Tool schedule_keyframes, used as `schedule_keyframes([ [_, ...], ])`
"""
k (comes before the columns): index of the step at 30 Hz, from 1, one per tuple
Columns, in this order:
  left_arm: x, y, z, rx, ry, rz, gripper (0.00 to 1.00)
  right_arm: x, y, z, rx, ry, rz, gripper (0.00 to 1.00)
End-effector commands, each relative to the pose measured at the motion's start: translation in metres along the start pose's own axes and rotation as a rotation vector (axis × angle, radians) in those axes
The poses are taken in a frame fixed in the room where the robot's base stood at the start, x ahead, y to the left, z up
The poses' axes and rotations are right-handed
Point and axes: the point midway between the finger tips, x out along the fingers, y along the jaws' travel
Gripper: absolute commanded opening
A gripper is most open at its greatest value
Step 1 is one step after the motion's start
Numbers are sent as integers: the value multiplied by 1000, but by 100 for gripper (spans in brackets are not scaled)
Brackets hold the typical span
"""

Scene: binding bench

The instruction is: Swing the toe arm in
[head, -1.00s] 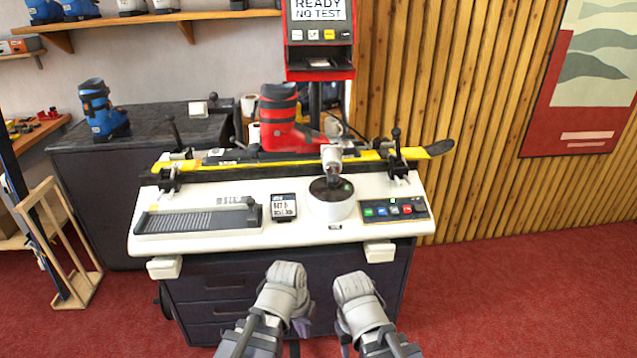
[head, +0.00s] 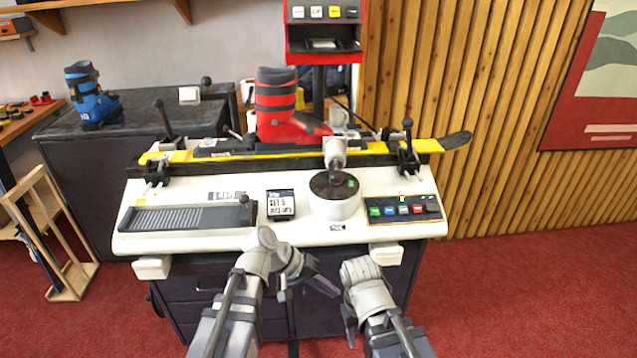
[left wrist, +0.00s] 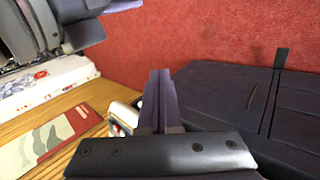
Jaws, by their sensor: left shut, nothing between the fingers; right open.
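A red boot (head: 277,108) stands on a yellow ski (head: 310,154) clamped across the white bench machine (head: 205,238). A pale, stubby arm (head: 335,155), which looks like the toe arm, rises from the dark top of a round white unit (head: 336,205) just in front of the boot's toe. I cannot tell if it touches the toe. My left gripper (head: 325,286) is in front of the machine's front edge, apart from the arm; in the left wrist view its fingers (left wrist: 157,100) are together and empty. My right gripper (head: 348,328) is lower, open and empty.
Clamp levers with black knobs (head: 407,124) stand at both ends of the ski. A button panel (head: 403,208) lies right of the round unit, a small display (head: 281,204) left of it. A red console (head: 323,38) stands behind. The machine's front strip is clear.

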Motion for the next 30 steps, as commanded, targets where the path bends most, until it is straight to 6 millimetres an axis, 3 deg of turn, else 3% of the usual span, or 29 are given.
schedule_keyframes([
  [5, -39, 7, -51, -131, 136, 289, 0, 14, -1, -1, 0, 0, 0, 50],
  [10, -114, 6, -104, -260, 305, 626, 0, 26, -2, -2, 0, 0, 0, 50],
  [15, -181, -4, -133, -332, 426, 861, 0, 32, -3, -2, 0, 0, 0, 50],
  [18, -205, -9, -140, -352, 463, 938, 0, 34, -3, -2, 0, 0, 0, 50],
  [23, -218, -11, -143, -362, 482, 980, 0, 34, -3, -2, 0, 0, 0, 50],
  [30, -212, 0, -150, -359, 478, 979, 0, 31, -3, -2, 0, 0, 0, 50],
])
